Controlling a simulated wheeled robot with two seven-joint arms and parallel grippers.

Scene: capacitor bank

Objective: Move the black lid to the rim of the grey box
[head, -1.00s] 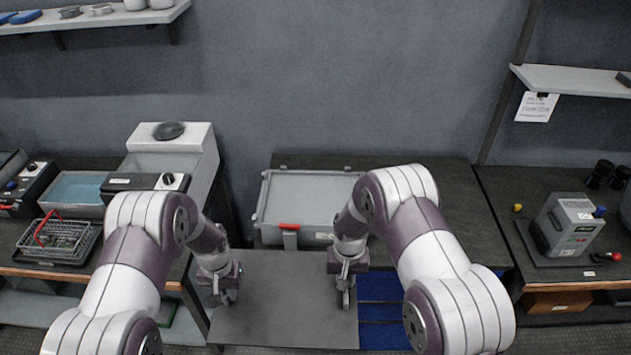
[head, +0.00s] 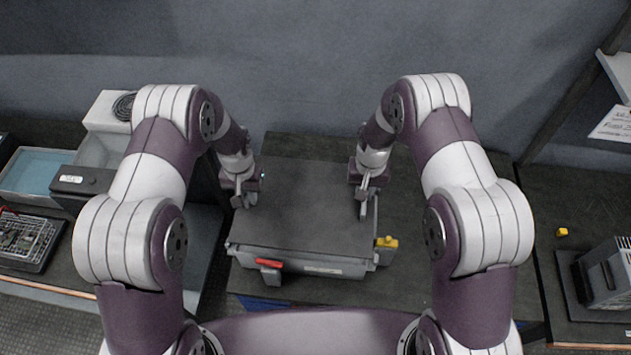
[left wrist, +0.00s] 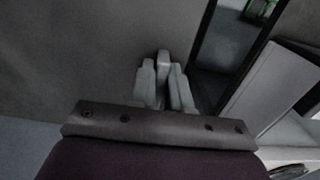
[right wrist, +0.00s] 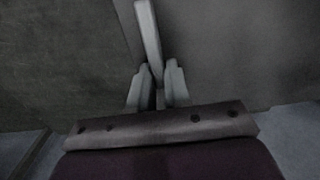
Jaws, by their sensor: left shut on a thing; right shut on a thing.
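The black lid (head: 300,205) is a flat dark panel lying level over the grey box (head: 325,266). It hides the box's opening, and its front edge is close to the box's front rim. I cannot tell whether the lid touches the rim or hovers just above it. My left gripper (head: 243,199) is shut on the lid's left side, and my right gripper (head: 363,203) is shut on its right side. In the left wrist view the fingers (left wrist: 163,75) close on a pale grip piece. In the right wrist view the fingers (right wrist: 157,80) close on a similar pale bar.
A red latch (head: 268,263) is on the box's front, and a yellow one (head: 386,242) is at its right corner. The dark bench is clear to the right of the box. A grey device (head: 608,272) stands far right, and a wire basket (head: 28,240) stands far left.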

